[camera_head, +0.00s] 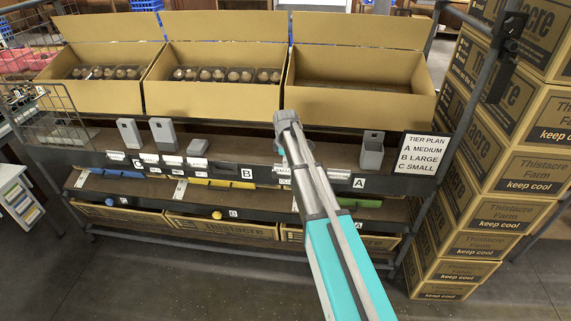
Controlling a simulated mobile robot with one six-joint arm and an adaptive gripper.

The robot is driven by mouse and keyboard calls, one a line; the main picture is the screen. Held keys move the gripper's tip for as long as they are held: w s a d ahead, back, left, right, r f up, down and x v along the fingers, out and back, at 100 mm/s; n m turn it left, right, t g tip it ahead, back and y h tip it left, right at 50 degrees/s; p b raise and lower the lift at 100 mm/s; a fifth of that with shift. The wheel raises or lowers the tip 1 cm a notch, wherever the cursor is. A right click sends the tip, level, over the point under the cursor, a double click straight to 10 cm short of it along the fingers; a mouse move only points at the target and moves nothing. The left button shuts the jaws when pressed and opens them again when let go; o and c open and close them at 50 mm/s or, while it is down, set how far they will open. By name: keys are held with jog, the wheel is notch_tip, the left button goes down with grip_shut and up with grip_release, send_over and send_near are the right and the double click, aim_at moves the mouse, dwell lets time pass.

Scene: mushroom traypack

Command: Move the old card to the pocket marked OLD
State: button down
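Grey open-topped pockets are on the rack's front: two at the left, a left one (129,133) and a right one (163,135), and another pocket (371,150) right of my arm. I can read no OLD marking on any of them. Several small white cards (117,157) sit along the shelf edge, with one more card (197,163) near the middle. Their print is too small to read, so I cannot tell which is the old card. My arm crosses in front of the rack's middle right and hides part of the shelf edge. I cannot make out my gripper's fingers.
Three open cartons stand on top; the left (100,98) and middle (215,100) hold mushrooms, the right (360,105) looks empty. A TIER PLAN sign (420,155) reads A MEDIUM, B LARGE, C SMALL. Stacked Thistacre cartons (480,215) flank the right. Floor in front is clear.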

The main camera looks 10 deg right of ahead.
jog(key=shift+f, duration=0.15)
dwell(0.4)
jog(key=c, duration=0.7)
grip_release()
notch_tip(320, 180, up, 13)
jog(key=p, duration=1.2)
jog(key=s, duration=1.8)
jog(key=s+a, duration=0.1)
jog(key=s, duration=0.8)
jog(key=shift+p, duration=0.35)
